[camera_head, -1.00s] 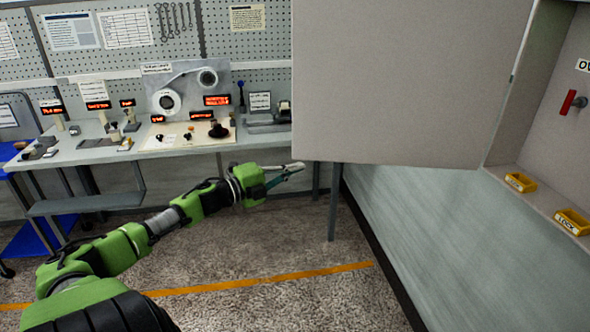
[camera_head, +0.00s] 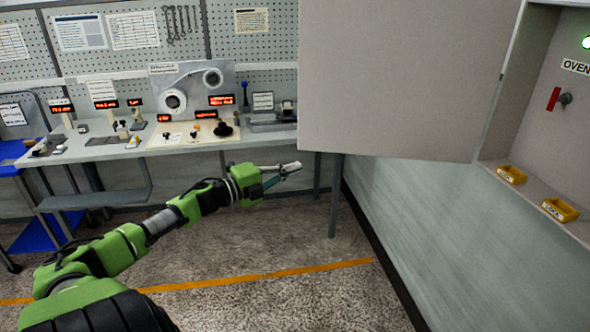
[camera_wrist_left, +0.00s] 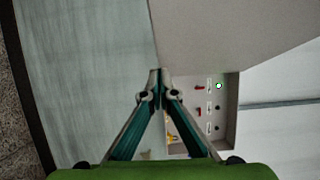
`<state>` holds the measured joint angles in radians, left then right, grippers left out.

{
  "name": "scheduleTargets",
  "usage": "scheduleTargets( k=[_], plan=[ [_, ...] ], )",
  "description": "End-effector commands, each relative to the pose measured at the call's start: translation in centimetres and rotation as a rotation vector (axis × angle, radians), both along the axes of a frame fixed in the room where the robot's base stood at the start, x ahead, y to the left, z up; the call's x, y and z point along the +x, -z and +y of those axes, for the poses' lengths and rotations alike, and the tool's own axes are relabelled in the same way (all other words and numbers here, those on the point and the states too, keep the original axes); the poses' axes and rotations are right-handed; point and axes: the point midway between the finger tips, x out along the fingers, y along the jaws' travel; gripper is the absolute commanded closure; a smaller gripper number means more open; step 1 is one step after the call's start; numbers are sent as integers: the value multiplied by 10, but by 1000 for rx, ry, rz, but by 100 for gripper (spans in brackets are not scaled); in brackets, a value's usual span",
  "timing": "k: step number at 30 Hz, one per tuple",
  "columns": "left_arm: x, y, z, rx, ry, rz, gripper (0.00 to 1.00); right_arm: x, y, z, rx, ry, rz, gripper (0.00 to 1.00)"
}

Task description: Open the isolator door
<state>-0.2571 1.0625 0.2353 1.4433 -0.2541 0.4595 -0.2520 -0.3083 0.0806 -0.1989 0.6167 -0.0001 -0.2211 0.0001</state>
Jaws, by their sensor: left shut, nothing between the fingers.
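The isolator door (camera_head: 400,80) is a large plain grey panel, standing swung out from the wall cabinet at its right edge. The open cabinet (camera_head: 540,90) shows its inside, with a red switch handle (camera_head: 553,98) beneath an "OVEN" label. My left gripper (camera_head: 298,166) is shut and empty, near the door's lower left corner; I cannot tell if it touches the door. In the left wrist view its fingertips (camera_wrist_left: 155,75) meet in front of the door panel (camera_wrist_left: 230,35), with the cabinet's switches and green lamp (camera_wrist_left: 219,86) beyond. My right gripper is not in view.
Two yellow bins (camera_head: 511,174) sit on the cabinet's lower ledge. A workbench (camera_head: 150,150) with displays and a spindle panel (camera_head: 190,88) stands at the back left. A blue cart (camera_head: 20,150) is at far left. The floor with an orange line is clear.

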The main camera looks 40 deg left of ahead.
Motion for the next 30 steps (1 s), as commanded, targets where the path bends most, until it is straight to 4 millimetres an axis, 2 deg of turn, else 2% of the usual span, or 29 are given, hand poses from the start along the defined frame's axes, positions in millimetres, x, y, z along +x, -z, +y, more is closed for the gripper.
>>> scheduleTargets(
  k=[5,13,17,21,30],
  plan=[
    [-15,4,13,1,-1,5,100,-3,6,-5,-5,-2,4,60],
    [-48,4,40,1,-2,4,100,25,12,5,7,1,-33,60],
    [-60,3,51,-1,-2,2,100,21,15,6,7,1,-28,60],
    [-67,1,56,0,0,1,100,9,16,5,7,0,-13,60],
    [-69,3,59,-4,-5,3,100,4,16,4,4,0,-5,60]
  ],
)
